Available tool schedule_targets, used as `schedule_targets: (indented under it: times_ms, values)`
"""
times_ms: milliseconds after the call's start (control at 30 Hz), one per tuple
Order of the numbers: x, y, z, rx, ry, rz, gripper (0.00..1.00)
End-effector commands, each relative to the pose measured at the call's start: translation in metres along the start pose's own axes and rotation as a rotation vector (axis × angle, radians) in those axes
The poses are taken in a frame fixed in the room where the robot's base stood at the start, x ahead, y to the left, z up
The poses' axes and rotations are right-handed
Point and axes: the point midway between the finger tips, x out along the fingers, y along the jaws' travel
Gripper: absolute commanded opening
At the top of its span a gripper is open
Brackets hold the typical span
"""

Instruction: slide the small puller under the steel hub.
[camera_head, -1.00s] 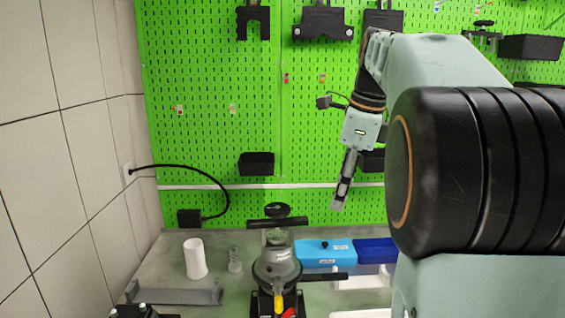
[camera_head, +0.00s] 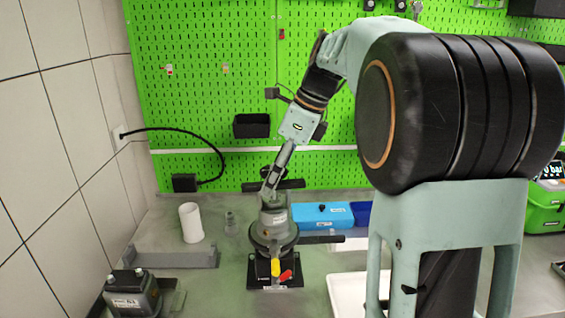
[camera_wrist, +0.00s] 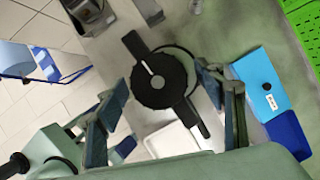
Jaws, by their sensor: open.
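A black crossbar with a round disc on top (camera_wrist: 158,82), possibly the puller, sits above the grey metal pump body (camera_head: 274,222). I cannot tell for sure which part is the small puller or the steel hub. My gripper (camera_head: 268,188) is above the pump and overlaps the crossbar in the head view, hiding part of it. In the wrist view my gripper (camera_wrist: 162,80) is open and empty, its two fingers on either side of the disc. Contact cannot be told.
A white cylinder (camera_head: 191,222), a small clear container (camera_head: 231,224) and a grey bracket (camera_head: 178,257) are left of the pump. A blue box (camera_head: 322,215) is right behind it. A black-topped grey device (camera_head: 132,295) is front left. A black handle (camera_head: 322,239) juts right from the pump.

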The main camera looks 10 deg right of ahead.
Motion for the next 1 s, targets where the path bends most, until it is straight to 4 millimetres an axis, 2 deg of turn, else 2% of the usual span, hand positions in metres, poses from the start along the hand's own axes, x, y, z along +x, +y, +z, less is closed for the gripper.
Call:
schedule_targets:
  times_ms: [133, 400, 1000]
  values:
    - [0.0087, 0.0001, -0.0001, 0.0, 0.0, 0.0, 0.63]
    - [0.0097, 0.0, 0.0, 0.0, 0.0, 0.0, 0.63]
    - [0.0084, -0.0002, 0.0006, -0.001, -0.001, -0.002, 0.0]
